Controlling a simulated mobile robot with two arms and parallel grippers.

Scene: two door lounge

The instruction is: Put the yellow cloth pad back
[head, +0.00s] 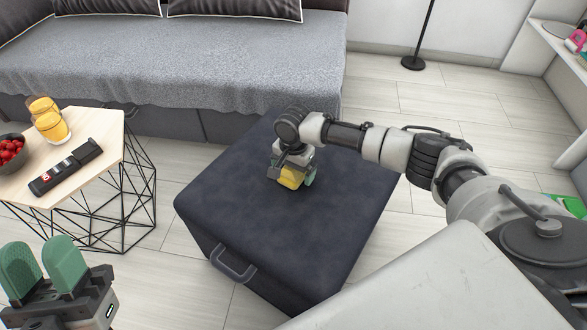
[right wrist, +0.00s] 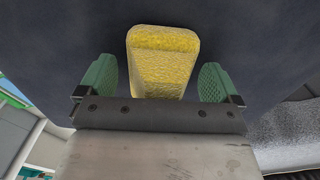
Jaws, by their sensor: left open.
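The yellow cloth pad (head: 291,179) is on the top of the dark blue ottoman (head: 240,215), partly hidden under my right gripper (head: 293,176) in the head view. In the right wrist view the pad (right wrist: 162,62) lies between the two green fingers of my right gripper (right wrist: 158,82). A gap shows on each side of the pad, so the gripper is open around it. My left gripper (head: 42,265) is open and empty at the lower left of the head view, away from the pad.
A hexagonal wooden table (head: 95,125) at left holds a remote (head: 66,167), a yellow-orange glass (head: 50,120) and a bowl of red fruit (head: 10,150). A grey sofa (head: 190,65) stands behind the ottoman. A lamp base (head: 413,63) and a shelf (head: 560,45) are at right.

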